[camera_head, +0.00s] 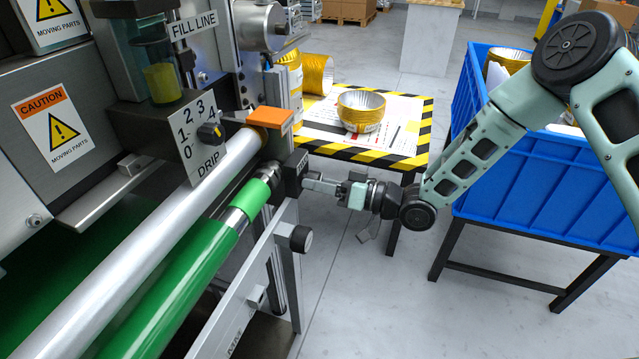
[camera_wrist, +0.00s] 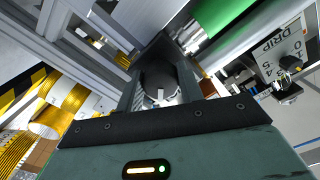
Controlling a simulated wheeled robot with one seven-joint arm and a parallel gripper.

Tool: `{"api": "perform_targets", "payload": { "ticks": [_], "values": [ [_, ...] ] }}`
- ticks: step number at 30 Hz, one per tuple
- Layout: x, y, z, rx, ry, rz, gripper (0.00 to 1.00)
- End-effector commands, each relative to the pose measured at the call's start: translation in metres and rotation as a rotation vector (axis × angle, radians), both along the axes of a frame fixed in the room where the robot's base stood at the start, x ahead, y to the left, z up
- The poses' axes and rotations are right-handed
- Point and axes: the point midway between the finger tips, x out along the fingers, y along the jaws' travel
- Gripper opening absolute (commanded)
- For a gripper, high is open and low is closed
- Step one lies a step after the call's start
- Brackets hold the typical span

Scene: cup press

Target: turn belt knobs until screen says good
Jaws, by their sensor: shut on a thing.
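My gripper (camera_head: 309,184) reaches in from the right at the end of the machine's rollers. It is shut on a dark round belt knob (camera_wrist: 158,76), which has a pale mark and sits between the fingers in the wrist view. In the head view the fingers largely hide this knob, beside a black block (camera_head: 291,172). A second black knob (camera_head: 301,238) sticks out of the grey side plate, lower and nearer, apart from my gripper. The green belt (camera_head: 180,275) runs over a roller on the left. No screen shows in either view.
A drip dial (camera_head: 210,132) sits above a silver roller (camera_head: 165,225). Behind, a striped-edge table (camera_head: 405,115) holds a gold-and-silver cup (camera_head: 361,110). A blue bin (camera_head: 540,175) on a black stand is at right, behind my arm. The floor below my gripper is clear.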

Motion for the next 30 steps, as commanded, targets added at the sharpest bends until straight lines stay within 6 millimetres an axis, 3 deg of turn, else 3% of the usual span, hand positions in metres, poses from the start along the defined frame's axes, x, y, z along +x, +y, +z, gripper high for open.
{"api": "perform_targets", "payload": {
  "ticks": [3, 4, 6, 14, 19, 30],
  "values": [
    [0.0, -0.001, -0.001, -0.001, 0.0, 0.0, 0.14],
    [0.0, -0.001, -0.001, -0.002, 0.0, 0.0, 0.42],
    [0.0, -0.001, -0.001, -0.002, 0.0, 0.0, 0.59],
    [0.0, -0.001, 0.0, -0.002, 0.0, 0.0, 0.59],
    [-0.003, -0.012, -0.001, -0.003, 0.001, -0.003, 0.59],
    [-0.03, -0.087, -0.001, -0.002, 0.001, -0.006, 0.59]
  ]
}}
